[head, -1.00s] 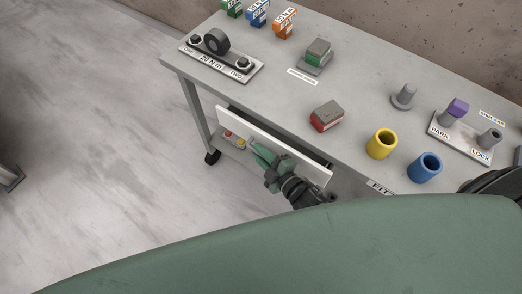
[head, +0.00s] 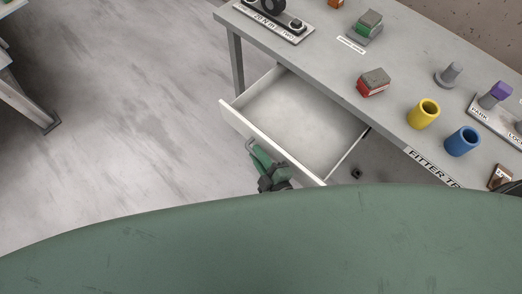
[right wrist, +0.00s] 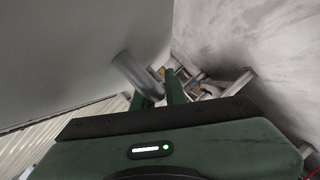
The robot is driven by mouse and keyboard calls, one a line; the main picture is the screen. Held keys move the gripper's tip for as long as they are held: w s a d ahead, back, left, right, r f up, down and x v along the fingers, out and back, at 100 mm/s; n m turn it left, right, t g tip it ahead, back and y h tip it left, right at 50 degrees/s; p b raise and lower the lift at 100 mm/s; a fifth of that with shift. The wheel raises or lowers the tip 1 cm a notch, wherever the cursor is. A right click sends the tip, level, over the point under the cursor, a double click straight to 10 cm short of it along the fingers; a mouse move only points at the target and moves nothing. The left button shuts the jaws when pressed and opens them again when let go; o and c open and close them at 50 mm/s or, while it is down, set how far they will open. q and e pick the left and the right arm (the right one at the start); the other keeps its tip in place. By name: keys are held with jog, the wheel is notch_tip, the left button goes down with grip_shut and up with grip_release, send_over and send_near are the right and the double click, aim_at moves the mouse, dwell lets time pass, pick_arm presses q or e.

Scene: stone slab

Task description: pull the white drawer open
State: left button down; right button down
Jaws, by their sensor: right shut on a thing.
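The white drawer (head: 238,119) stands pulled well out from under the grey workbench in the head view. Its inside is bare and pale. A grey bar handle (head: 250,146) shows on its front panel. My right gripper (head: 259,156) is at that front panel, shut on the handle. In the right wrist view the green fingers of my right gripper (right wrist: 162,86) are around the grey handle (right wrist: 136,74), close to the pale drawer front (right wrist: 70,50). My left gripper is not in view.
On the bench top (head: 320,65) stand a red-and-grey block (head: 373,82), a yellow cup (head: 423,113), a blue cup (head: 462,141) and a green-and-grey block (head: 366,27). Clear floor (head: 150,110) lies left of the drawer. Another bench leg (head: 30,105) stands at far left.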

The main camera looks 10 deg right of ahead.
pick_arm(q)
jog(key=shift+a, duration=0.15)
pick_arm(e)
jog(key=c, duration=1.7)
grip_release()
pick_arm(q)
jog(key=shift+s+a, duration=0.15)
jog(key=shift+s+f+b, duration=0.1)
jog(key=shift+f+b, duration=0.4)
pick_arm(e)
jog(key=v, duration=0.8)
jog(key=shift+f, duration=0.1)
